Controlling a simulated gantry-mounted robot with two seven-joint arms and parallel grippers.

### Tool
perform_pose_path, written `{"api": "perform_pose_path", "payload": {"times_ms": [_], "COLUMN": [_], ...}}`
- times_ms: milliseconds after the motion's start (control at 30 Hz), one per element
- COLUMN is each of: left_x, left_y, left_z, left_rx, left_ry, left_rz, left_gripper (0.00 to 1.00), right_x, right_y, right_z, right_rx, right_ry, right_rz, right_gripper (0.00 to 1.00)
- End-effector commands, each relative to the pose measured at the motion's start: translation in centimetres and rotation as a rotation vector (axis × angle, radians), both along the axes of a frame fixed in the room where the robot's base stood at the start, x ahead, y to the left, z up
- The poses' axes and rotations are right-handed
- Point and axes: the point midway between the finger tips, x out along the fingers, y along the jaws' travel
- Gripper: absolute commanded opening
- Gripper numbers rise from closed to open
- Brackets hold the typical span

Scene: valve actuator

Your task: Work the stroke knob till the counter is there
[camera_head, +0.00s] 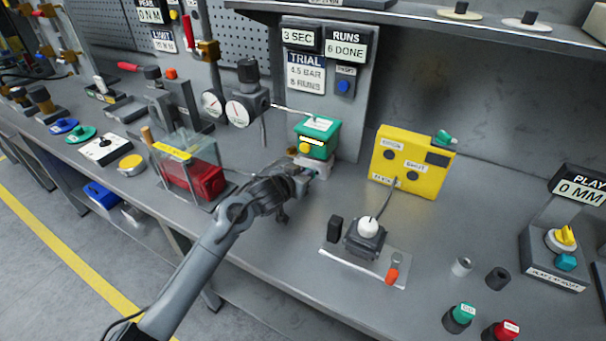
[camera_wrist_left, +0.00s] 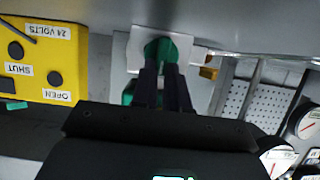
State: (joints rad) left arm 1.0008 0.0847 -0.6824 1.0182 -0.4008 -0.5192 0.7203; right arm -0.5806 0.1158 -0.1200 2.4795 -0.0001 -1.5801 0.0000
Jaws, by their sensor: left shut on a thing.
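My left gripper (camera_head: 300,176) reaches in from the left to the foot of the green actuator box (camera_head: 318,137). In the left wrist view its two dark fingers (camera_wrist_left: 163,72) are shut on a green knob-like part (camera_wrist_left: 160,50) in front of a white plate (camera_wrist_left: 120,48). No label shows on this part, so I cannot tell for sure that it is the stroke knob. The fingers partly hide it. The runs counter (camera_head: 346,48) reads 6 DONE. The trial card (camera_head: 306,73) below shows 4.5 BAR and a runs figure too small to read surely. My right gripper is not in view.
A yellow box (camera_head: 412,160) stands right of the actuator. A joystick unit (camera_head: 365,240) is in front of it. A clear-sided case with a red block (camera_head: 205,182) stands left of my arm. Gauges (camera_head: 237,112) hang behind. The play display (camera_head: 580,188) reads 0 MM.

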Motion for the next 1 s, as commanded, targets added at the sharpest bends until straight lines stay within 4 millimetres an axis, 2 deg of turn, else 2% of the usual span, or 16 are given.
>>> {"api": "perform_pose_path", "payload": {"times_ms": [200, 333, 600, 633, 767, 800, 1000], "left_x": [-0.3, -0.3, -0.3, -0.3, -0.3, -0.3, -0.3], "left_y": [-0.4, -0.5, -0.5, -0.5, -0.5, -0.5, -0.5], "left_z": [0.2, -0.1, -0.1, -0.1, -0.1, -0.1, -0.1], "left_rx": [0.145, 0.202, 0.207, 0.207, 0.206, 0.206, 0.206], "left_ry": [-0.082, -0.113, -0.117, -0.117, -0.116, -0.116, -0.116], "left_rz": [0.0, 0.0, 0.001, 0.001, 0.001, 0.001, 0.001], "left_gripper": [0.0, 0.0, 0.0, 0.17, 0.37, 0.39, 0.39], "right_x": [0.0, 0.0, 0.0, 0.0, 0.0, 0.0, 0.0], "right_y": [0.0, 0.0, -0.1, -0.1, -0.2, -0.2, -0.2], "right_z": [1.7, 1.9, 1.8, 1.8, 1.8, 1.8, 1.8], "right_rx": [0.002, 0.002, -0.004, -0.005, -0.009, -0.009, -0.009], "right_ry": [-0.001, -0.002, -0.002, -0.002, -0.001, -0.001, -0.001], "right_rz": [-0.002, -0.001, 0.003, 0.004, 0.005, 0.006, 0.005], "right_gripper": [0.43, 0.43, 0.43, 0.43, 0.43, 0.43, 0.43]}}
